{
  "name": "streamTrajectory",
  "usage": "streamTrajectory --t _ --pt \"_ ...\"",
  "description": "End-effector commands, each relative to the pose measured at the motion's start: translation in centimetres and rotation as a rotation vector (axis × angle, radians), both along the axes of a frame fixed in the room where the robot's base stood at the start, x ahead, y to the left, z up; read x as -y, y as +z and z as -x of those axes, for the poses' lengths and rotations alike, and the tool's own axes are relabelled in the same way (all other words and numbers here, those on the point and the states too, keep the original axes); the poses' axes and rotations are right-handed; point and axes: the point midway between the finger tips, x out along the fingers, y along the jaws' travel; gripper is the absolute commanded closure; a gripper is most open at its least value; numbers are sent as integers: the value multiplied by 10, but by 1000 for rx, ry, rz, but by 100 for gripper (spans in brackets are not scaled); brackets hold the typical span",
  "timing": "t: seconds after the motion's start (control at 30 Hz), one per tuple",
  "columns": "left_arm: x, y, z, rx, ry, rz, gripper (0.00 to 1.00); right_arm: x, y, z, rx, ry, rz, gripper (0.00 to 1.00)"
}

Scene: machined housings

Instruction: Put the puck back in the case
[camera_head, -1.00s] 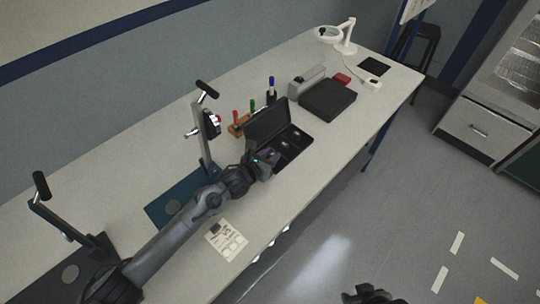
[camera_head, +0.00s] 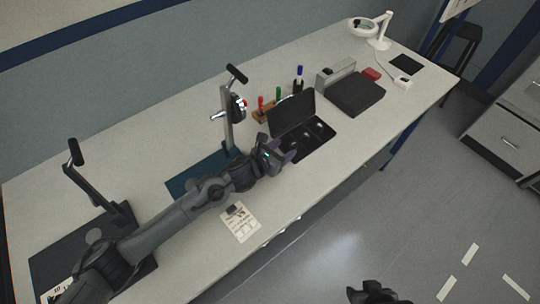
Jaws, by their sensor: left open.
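The black case (camera_head: 326,128) lies open on the bench, its lid (camera_head: 292,114) raised at the back. Its dark inside has compartments with small shiny spots that I cannot identify. My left gripper (camera_head: 286,155) is open at the near left part of the case and hides some of it. I see nothing clearly held between its fingers. I cannot make out the puck for certain. My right gripper (camera_head: 374,293) shows only as a dark shape at the bottom edge, its jaws unclear.
Two stands with black handles (camera_head: 237,74) (camera_head: 74,152) are left of the case. A pen holder (camera_head: 263,116) stands behind it. A dark closed box (camera_head: 357,94) and a lamp (camera_head: 379,37) are farther right. A printed card (camera_head: 241,225) lies near the front edge.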

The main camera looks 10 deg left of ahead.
Motion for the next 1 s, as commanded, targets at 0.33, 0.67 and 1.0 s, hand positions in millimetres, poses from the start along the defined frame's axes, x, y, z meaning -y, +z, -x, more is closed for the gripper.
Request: streamTrajectory --t 0.33,0.67,1.0 --pt "-28 21 43 0 0 -1 45 0 8 0 0 1 1 57" --pt "-36 27 55 -1 -1 -1 45 2 9 0 0 5 8 57" --pt "-35 27 55 -1 -1 -1 45 2 9 0 -1 5 8 57"
